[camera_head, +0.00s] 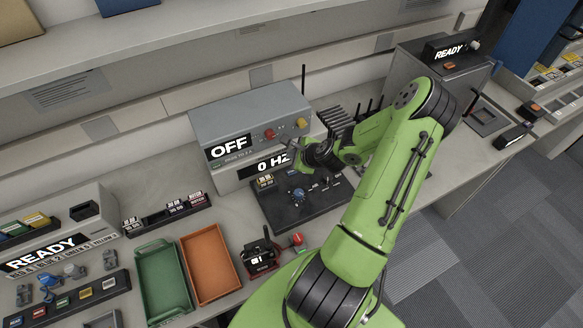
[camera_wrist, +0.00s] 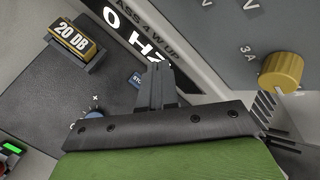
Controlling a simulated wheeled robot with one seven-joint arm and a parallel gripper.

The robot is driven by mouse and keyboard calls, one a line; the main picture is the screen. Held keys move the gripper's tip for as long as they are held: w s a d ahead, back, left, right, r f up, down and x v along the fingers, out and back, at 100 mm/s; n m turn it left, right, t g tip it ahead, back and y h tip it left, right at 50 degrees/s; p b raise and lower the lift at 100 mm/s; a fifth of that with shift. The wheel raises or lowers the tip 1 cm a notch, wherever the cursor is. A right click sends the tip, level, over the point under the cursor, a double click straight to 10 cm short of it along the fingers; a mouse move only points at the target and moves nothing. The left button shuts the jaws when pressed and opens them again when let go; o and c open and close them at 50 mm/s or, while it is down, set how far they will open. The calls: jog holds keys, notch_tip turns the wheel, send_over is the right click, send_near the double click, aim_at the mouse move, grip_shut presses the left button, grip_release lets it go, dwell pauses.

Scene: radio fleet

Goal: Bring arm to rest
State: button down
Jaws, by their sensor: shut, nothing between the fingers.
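My green arm (camera_head: 395,165) reaches from the lower right over the bench. My gripper (camera_head: 292,144) is in front of the grey unit (camera_head: 240,115) with the OFF and 0 HZ displays, above the rear of the dark panel (camera_head: 290,215). In the wrist view its fingers (camera_wrist: 158,82) are together and empty, pointing toward the 0 HZ display (camera_wrist: 140,30). Whether the fingertips touch the unit cannot be told. Part of the unit's front is hidden behind the gripper.
A yellow knob (camera_wrist: 281,72) is to the right in the wrist view. A green tray (camera_head: 162,282) and an orange tray (camera_head: 209,263) lie left of a small device (camera_head: 260,258) on the bench. Left and right stand units reading READY (camera_head: 40,256), (camera_head: 450,52). Grey floor lies at right.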

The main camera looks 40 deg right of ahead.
jog(key=shift+f, duration=0.15)
dwell(0.5)
jog(key=s+a+r+n+g, duration=0.3)
jog(key=a+r+n+g, duration=0.1)
jog(key=a+r+n, duration=1.35)
jog(key=s+a+r+n, duration=0.4)
jog(key=s+r+n, duration=0.1)
jog(key=s, duration=0.3)
jog(key=s+a+r+n, duration=0.4)
jog(key=s+r+n, duration=0.1)
jog(key=s, duration=0.3)
jog(key=shift+a+r+y, duration=0.2)
jog(key=shift+a+y, duration=0.05)
jog(key=shift+y, duration=0.15)
jog(key=shift+s+d+n, duration=0.1)
jog(key=shift+n, duration=0.15)
